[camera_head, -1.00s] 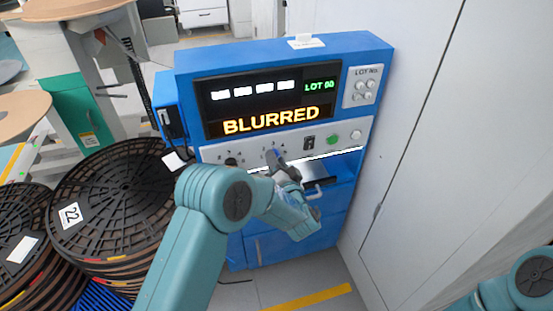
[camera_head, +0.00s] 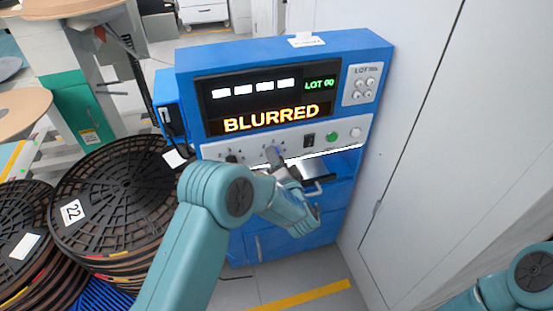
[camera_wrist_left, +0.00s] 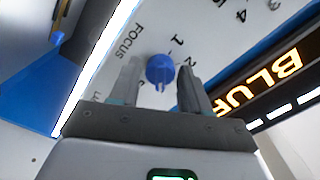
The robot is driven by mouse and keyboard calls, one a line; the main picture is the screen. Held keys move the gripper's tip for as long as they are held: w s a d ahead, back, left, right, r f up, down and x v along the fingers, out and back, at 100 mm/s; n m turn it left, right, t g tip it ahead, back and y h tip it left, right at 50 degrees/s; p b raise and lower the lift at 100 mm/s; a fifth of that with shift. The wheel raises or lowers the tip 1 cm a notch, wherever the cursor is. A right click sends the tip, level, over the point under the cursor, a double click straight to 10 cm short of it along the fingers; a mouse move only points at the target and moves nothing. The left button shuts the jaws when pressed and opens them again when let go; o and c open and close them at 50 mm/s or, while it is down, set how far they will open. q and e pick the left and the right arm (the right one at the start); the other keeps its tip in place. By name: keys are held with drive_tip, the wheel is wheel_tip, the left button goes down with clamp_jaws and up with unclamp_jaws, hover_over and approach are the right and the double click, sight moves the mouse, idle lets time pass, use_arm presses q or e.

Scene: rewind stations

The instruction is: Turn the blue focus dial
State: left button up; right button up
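The blue focus dial (camera_wrist_left: 160,70) sits on the white panel, with the word FOCUS and numbers around it in the left wrist view. My left gripper (camera_wrist_left: 160,85) is open, one finger on each side of the dial, with visible gaps to both. In the head view my left gripper (camera_head: 273,155) is at the panel and hides most of the dial. The blue machine's display (camera_head: 270,100) reads BLURRED. My right gripper is not in view; only part of my right arm shows at the lower right.
A black dial (camera_head: 233,159) is left of the focus dial. A black switch (camera_head: 309,140) and a green button (camera_head: 331,134) are right of it. Stacked black reels (camera_head: 115,205) stand at the left. A white wall (camera_head: 440,130) closes the right side.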

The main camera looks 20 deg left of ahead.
use_arm(q)
drive_tip(key=shift+o, duration=0.5)
drive_tip(key=v, duration=1.6)
drive_tip(key=shift+b, duration=0.3)
drive_tip(key=shift+s+d, duration=0.1)
